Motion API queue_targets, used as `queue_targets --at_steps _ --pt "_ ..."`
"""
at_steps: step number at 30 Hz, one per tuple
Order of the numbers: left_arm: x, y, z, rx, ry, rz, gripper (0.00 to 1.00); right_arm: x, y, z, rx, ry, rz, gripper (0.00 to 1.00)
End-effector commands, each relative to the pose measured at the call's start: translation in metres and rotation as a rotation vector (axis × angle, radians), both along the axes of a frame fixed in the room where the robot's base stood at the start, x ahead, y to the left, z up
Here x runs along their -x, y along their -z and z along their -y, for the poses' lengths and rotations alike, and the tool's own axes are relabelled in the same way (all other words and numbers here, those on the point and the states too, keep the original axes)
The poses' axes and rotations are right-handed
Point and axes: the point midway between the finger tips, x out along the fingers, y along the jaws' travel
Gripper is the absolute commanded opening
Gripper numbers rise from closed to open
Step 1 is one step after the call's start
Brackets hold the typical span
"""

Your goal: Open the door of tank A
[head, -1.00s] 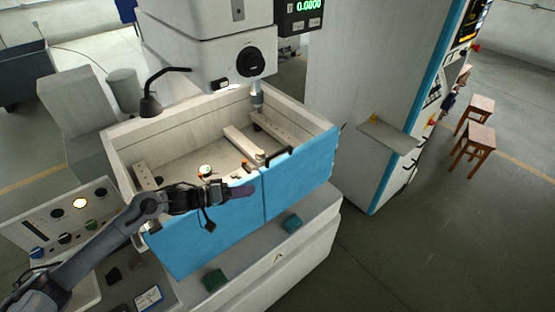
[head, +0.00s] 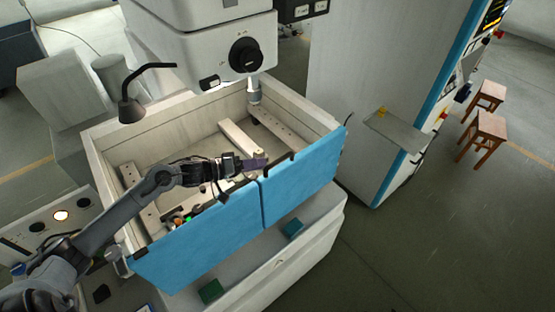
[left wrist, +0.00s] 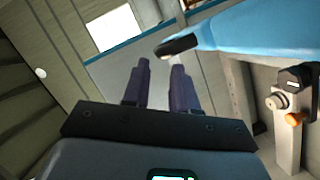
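Tank A is the pale open-topped tank (head: 110,142) with two blue door panels at its front. The right panel (head: 305,178) and left panel (head: 205,240) stand upright, edges meeting, and look shut. A black handle sits on the right panel's top edge near the seam; in the left wrist view the handle (left wrist: 178,46) lies just beyond the fingertips. My left gripper (head: 262,163) is over the door's top edge, close to the handle. Its fingers (left wrist: 160,68) are apart with nothing between them. Whether it touches the handle is unclear. My right gripper is not in view.
The machine head (head: 215,60) hangs over the tank's back. A black lamp (head: 130,110) stands at its left rear. Clamping bars (head: 238,135) lie inside the tank. A cabinet with a small shelf (head: 392,130) stands right. Floor at front right is clear.

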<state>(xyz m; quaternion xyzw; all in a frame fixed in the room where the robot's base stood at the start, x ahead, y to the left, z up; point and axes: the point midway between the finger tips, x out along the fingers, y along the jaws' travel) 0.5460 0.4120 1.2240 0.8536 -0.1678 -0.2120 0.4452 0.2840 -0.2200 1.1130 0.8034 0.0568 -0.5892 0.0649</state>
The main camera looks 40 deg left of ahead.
Motion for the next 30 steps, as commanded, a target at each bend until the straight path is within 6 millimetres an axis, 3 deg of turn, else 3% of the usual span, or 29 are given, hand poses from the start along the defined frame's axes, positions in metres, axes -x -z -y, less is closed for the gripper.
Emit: queue_targets --at_steps 6,15,30 --pt "-0.029 0.005 0.015 0.002 -0.002 0.001 0.27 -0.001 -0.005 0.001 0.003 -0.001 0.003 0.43" --pt "-0.057 0.013 0.031 0.001 -0.001 0.001 0.27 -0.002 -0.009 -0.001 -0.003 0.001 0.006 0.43" --pt "-0.065 0.016 0.036 -0.001 0.0 -0.001 0.27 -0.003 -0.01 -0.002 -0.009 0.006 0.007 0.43"
